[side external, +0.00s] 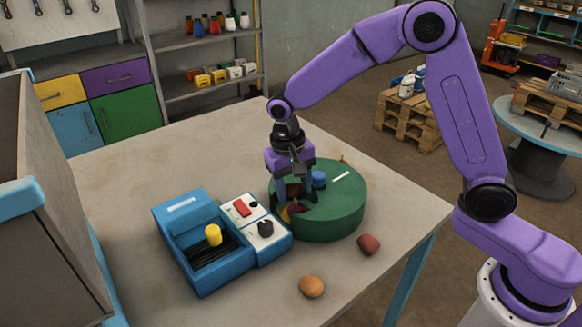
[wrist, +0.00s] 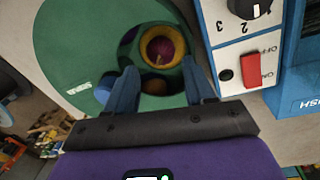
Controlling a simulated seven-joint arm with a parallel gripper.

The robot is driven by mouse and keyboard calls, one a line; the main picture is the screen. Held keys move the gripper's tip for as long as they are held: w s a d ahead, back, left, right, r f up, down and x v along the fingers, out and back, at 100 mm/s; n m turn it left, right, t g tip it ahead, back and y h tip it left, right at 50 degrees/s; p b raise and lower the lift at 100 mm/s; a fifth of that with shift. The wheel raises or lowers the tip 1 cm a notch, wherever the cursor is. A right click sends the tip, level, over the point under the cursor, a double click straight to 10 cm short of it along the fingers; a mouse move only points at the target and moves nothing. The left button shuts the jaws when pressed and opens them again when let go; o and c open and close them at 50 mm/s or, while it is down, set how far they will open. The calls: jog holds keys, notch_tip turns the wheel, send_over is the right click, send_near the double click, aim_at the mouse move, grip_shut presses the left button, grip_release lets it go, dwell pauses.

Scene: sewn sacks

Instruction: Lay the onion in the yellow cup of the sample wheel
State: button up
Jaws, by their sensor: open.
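The sample wheel (side external: 338,215) is a round green drum on the table, with an opening in its top. In the wrist view the yellow cup (wrist: 178,46) shows in that opening, with a dark purple-red round thing, which looks like the onion (wrist: 160,48), lying inside its ring. In the side view the cup (side external: 284,215) and onion are partly hidden by my gripper (side external: 294,197). My gripper (wrist: 159,68) points down over the opening, fingers apart on either side, with nothing held between them. The cup lies just beyond the fingertips in the wrist view.
A blue knob (side external: 318,178) stands on the wheel beside my fingers. A brownish thing (wrist: 155,87) shows in the opening. A blue box with a control panel (side external: 252,228) stands left of the wheel. A reddish item (side external: 368,243) and an orange-brown one (side external: 311,287) lie in front.

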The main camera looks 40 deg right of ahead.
aim_at(291, 209)
notch_tip(291, 209, up, 6)
jog(key=s+d+n, duration=0.3)
jog(key=s+n, duration=0.2)
jog(key=s, duration=0.4)
jog(key=s+d+n+y, duration=0.1)
jog(key=s+d+n, duration=0.3)
jog(key=s, duration=0.6)
jog(key=s+d+n, duration=0.3)
jog(key=s+n, duration=0.3)
jog(key=s, duration=0.4)
jog(key=shift+d+r+y, duration=0.15)
jog(key=shift+d+y, duration=0.1)
jog(key=shift+y, duration=0.05)
